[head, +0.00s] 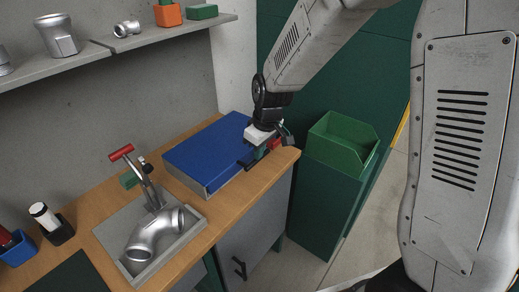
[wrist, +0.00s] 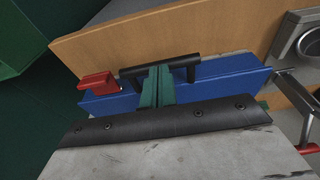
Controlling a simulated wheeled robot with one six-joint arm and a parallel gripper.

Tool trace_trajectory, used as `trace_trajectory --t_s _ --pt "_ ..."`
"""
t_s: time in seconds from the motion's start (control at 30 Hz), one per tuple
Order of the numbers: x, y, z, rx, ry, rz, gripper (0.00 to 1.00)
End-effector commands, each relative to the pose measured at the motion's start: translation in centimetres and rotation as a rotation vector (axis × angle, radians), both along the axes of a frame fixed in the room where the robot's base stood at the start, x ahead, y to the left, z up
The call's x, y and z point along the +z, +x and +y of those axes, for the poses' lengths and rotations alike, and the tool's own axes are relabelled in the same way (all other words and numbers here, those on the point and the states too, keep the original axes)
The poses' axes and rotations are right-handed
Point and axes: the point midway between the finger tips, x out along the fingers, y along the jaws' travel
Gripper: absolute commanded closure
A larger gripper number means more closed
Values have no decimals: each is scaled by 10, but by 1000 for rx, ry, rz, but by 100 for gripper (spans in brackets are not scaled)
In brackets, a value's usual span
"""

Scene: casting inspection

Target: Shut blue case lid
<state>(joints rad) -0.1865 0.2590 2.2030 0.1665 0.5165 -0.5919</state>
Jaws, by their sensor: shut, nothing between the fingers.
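The blue case (head: 205,153) is on the wooden bench, and its blue lid looks flat on top with a pale side below. In the wrist view, its blue surface (wrist: 220,85) carries a black bar handle (wrist: 187,63) and a red piece (wrist: 98,82). My gripper (head: 259,154) is at the right end of the case. Its green fingers (wrist: 157,78) are together and empty, over or against the handle; I cannot tell if they touch. My gripper hides part of the case's right end.
A grey tray (head: 197,229) with a metal pipe elbow (head: 155,234) and a red-handled clamp (head: 122,153) is left of the case. A green bin (head: 343,142) stands right of the bench. A shelf (head: 170,33) with castings hangs above. Bare bench top is narrow around the case.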

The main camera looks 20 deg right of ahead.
Motion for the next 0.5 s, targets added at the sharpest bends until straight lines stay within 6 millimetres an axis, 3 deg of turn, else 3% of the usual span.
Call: trace_trajectory --t_s 0.23,0.5 --pt "-25 -1 -1 1 -2 4 100" --pt "-30 -4 -1 2 -3 8 100"
